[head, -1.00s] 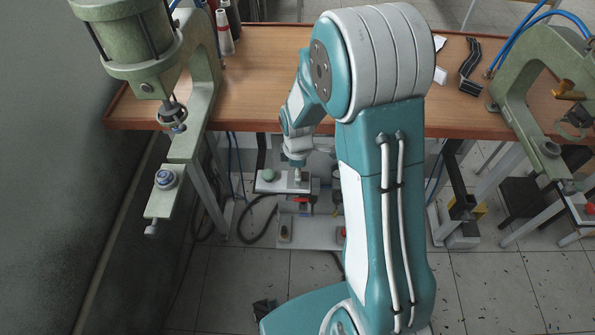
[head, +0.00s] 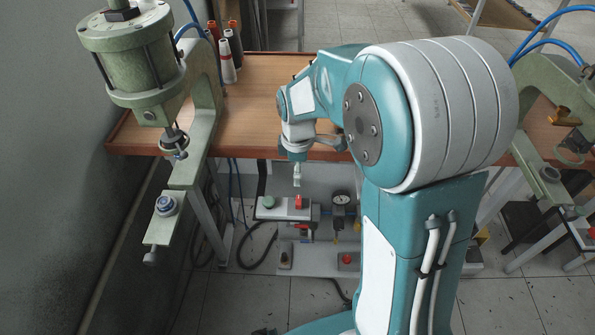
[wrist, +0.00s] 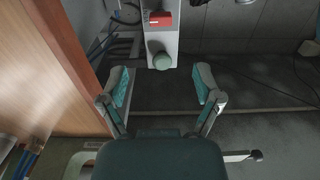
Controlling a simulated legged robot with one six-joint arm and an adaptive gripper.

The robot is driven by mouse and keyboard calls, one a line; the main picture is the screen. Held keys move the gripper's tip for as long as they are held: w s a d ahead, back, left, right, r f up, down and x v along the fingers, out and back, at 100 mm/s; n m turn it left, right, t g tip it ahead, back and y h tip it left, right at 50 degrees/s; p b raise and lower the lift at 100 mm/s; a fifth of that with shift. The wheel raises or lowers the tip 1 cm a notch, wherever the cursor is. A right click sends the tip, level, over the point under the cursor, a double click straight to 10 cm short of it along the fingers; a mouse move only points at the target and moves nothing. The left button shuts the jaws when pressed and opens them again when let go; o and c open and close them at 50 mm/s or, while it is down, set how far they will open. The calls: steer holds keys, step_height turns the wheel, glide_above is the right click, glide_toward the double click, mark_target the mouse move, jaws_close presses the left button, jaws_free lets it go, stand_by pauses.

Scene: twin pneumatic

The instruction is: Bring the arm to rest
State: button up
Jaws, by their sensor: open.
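My arm is bent, with its big elbow joint on the right of the head view and its wrist over the table's front edge. My gripper (head: 297,176) points down there, small and partly hard to make out. In the wrist view my gripper (wrist: 162,85) has its two fingers wide apart, with nothing between them. A grey control box with a green button (wrist: 162,61) and a red switch (wrist: 161,18) lies beyond the fingertips. The same green button (head: 269,202) and red switch (head: 301,202) show below the gripper in the head view.
A green pneumatic press (head: 145,65) stands at the left, and a second press (head: 530,150) at the right, partly behind my arm. The wooden table (head: 255,100) lies between them. Spools (head: 228,60) stand at its back left. Gauges and hoses hang below. Floor shows in front.

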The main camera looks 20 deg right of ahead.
steer(key=s+r+m+t, duration=0.5)
steer(key=s+r+m, duration=0.9)
steer(key=s, duration=0.5)
steer(key=shift+s+r+t, duration=0.15)
steer(key=shift+r+t, duration=0.15)
steer(key=shift+r, duration=0.15)
